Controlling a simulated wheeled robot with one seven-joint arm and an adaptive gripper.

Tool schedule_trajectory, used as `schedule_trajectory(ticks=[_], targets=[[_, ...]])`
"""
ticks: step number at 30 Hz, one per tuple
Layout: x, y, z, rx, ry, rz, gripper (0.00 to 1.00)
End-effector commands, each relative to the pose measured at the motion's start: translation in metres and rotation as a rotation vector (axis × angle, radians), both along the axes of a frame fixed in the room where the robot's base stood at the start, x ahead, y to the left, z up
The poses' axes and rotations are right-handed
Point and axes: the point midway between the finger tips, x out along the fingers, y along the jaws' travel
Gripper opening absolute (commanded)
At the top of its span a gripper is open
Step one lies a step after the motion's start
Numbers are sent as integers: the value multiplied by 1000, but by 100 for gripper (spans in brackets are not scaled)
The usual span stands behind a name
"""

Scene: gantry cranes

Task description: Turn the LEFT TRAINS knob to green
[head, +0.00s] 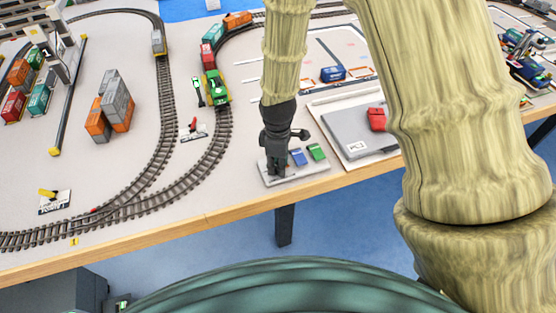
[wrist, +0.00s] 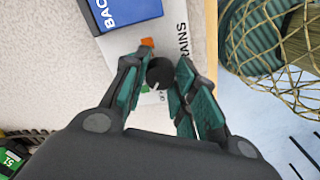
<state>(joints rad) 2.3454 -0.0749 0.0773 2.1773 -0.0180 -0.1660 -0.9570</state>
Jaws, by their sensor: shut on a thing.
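In the wrist view, a round black knob (wrist: 160,73) with a pale pointer mark stands on a white panel (wrist: 176,22) whose printed lettering reads TRAINS. The mark points toward the bottom of the picture, slightly left. My gripper (wrist: 162,66) is shut on the knob, one finger on each side. An orange mark or piece (wrist: 148,42) shows just above the left fingertip. In the head view, my gripper (head: 273,166) points down onto the panel (head: 292,179) at the table's front edge and hides the knob. I see no clear green mark beside the knob.
A blue block (head: 298,157) and a green block (head: 316,152) stand on the panel right of my gripper. A green locomotive (head: 215,90) sits on the curved track behind it. A grey board with a red piece (head: 377,119) lies to the right.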

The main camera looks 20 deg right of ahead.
Motion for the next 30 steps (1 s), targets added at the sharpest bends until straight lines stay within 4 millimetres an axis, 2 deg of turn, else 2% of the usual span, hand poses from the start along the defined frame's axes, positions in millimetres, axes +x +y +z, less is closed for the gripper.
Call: schedule_trajectory(ticks=[10,26,27,30], targets=[[1,-1,1,-1,-2,-149,4],[1,-1,0,0,-2,-177,4],[1,-1,0,0,-2,-177,31],[1,-1,0,0,-2,-177,50]])
